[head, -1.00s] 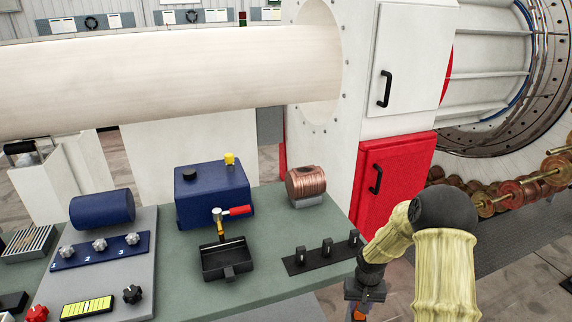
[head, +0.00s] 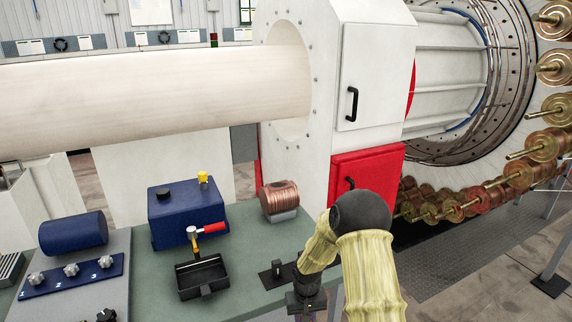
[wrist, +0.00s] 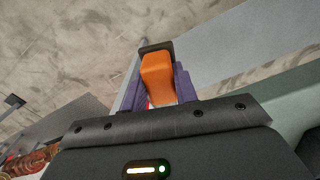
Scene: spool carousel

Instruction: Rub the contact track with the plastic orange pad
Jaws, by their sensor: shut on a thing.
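My gripper (wrist: 157,88) is shut on the orange pad (wrist: 157,77). The pad is a rounded orange block with a dark part at its far end, held between purple fingers in the wrist view. A dark metallic ring (head: 520,75) runs around the pale drum at the right. It may be the contact track, but I cannot tell for sure. My gripper is well apart from it, low beside the bench's right end.
The green bench (head: 245,248) holds a blue box (head: 185,210), a copper coil (head: 279,199) and a black tray (head: 202,277). A white housing with a red door (head: 365,172) stands behind my arm. Several spools (head: 540,146) line the wheel. Floor plating (head: 455,255) at the right is clear.

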